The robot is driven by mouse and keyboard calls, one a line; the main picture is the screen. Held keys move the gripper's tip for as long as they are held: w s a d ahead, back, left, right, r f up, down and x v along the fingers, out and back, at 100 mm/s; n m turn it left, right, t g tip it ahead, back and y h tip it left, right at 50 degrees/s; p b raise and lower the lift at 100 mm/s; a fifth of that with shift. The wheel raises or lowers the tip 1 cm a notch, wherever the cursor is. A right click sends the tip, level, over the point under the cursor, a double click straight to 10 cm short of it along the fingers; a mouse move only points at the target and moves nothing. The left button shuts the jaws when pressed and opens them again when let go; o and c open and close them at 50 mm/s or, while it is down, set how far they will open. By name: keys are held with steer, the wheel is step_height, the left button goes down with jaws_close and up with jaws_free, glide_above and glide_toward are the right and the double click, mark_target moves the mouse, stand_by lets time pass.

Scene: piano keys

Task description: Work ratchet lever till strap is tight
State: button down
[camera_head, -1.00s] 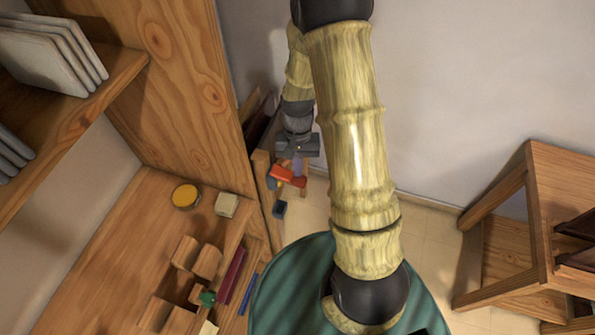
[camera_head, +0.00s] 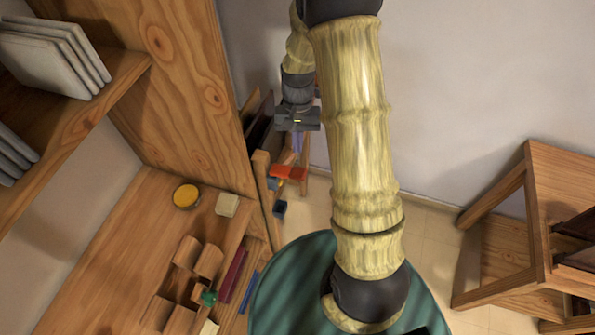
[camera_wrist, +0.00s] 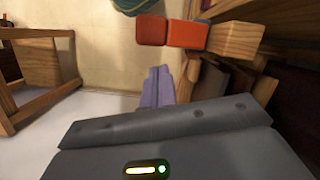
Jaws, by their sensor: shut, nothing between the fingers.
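A red-orange part (camera_head: 287,172), possibly the ratchet lever, is on the narrow wooden stand beyond the cabinet. In the wrist view it shows as a red block (camera_wrist: 152,31) beside an orange block (camera_wrist: 188,36), with a pale wooden block (camera_wrist: 236,42) to their right. My gripper (camera_head: 297,150) has purple fingers and is above the red part, pointing down. In the wrist view its fingers (camera_wrist: 158,75) are together and empty, with a visible gap to the blocks. I cannot make out the strap or how tight it is.
Wooden shelves (camera_wrist: 235,98) stand close on the right in the wrist view.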

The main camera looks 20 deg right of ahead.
steer(key=a+b+v, duration=0.1)
steer(key=v, duration=1.1)
steer(key=shift+w+d+r, duration=0.15)
steer(key=shift+d+r, duration=0.2)
steer(key=shift+d, duration=0.2)
steer(key=s+a+f+n+t, duration=0.2)
steer(key=s+t, duration=0.3)
steer(key=s, duration=0.9)
steer(key=shift+s+f+n+h, duration=0.25)
steer(key=shift+f+n+h, duration=0.2)
steer(key=shift+n, duration=0.35)
